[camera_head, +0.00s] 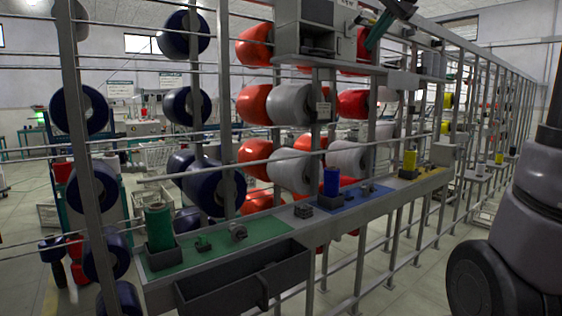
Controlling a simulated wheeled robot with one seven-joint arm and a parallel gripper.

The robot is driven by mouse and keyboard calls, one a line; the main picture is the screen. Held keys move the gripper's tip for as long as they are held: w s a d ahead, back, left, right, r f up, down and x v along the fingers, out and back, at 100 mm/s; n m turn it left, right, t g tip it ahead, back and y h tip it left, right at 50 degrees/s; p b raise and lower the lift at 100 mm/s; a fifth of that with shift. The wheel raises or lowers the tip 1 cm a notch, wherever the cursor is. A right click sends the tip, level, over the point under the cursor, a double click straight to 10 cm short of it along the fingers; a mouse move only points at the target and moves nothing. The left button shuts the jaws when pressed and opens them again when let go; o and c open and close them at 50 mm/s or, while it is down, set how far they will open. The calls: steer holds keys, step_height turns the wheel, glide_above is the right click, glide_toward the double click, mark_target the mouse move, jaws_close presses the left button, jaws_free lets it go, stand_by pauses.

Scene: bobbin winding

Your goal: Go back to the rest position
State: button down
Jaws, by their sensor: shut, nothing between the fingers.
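My gripper is not in view. Part of my own arm, grey with dark round joints, fills the right edge of the picture. A long bench runs from the lower left toward the right, with a green section (225,246), a blue section (345,203) and a yellow section (428,178). A green bobbin (159,227) stands upright in a dark holder at the green section's left end. A blue bobbin (331,181) stands upright on the blue section. A yellow bobbin (410,160) stands upright near the yellow section.
A dark open bin (245,281) hangs on the bench front. Behind the bench, a metal frame (222,100) carries large navy, red and grey spools. A grey machine box (325,30) is mounted above. Tiled floor (440,270) shows between bench and arm.

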steer(key=s+f+n+h, duration=0.2)
steer(key=s+f+n, duration=0.3)
steer(key=s+f, duration=1.7)
step_height(320, 180, down, 2)
steer(key=shift+f+g+h, duration=0.1)
steer(key=shift+g+h, duration=0.3)
steer(key=shift+d, duration=0.1)
